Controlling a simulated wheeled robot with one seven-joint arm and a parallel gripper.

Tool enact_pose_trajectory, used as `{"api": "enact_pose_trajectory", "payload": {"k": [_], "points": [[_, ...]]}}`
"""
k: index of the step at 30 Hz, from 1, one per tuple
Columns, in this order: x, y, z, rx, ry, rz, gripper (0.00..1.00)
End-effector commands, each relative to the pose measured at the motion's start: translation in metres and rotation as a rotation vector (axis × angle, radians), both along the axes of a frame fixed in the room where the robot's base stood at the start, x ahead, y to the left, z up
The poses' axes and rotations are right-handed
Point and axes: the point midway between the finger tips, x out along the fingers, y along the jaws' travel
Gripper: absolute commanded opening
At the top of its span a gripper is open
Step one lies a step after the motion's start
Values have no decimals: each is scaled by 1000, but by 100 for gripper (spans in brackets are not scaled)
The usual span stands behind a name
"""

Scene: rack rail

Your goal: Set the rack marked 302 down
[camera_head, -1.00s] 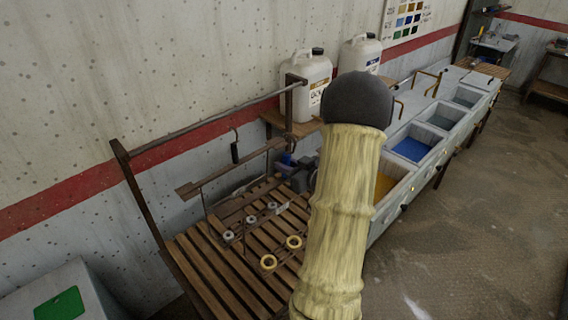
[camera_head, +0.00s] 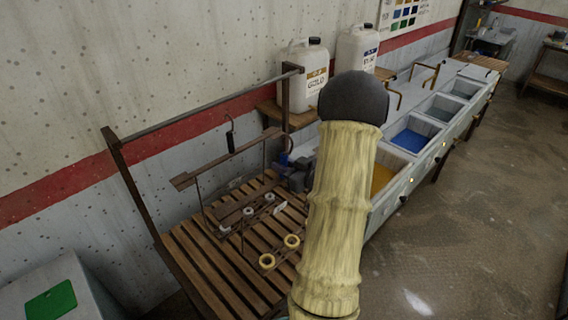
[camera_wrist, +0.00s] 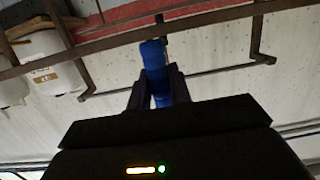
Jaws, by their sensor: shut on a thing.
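The rack has a long brown top bar (camera_head: 225,158) with thin wires down to a lower part carrying pale and yellow rings (camera_head: 291,241). It is over the slatted wooden bench (camera_head: 205,268); I cannot tell whether its lower part touches the slats. No number is readable on it.
A grey rail (camera_head: 215,107) on brown posts runs along the wall above the bench. A black hooked piece (camera_head: 230,140) is by the bar. White jugs (camera_head: 305,75) stand behind. Dye tanks (camera_head: 411,142) line up to the right. A grey box with a green patch (camera_head: 52,301) is at lower left.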

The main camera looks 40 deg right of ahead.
Motion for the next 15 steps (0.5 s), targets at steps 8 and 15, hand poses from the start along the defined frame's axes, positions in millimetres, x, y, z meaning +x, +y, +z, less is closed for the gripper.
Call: {"api": "enact_pose_trajectory", "payload": {"k": [8,15], "points": [[0,0,-27,0,-4,0,0],[0,0,-33,0,-4,0,0]]}}
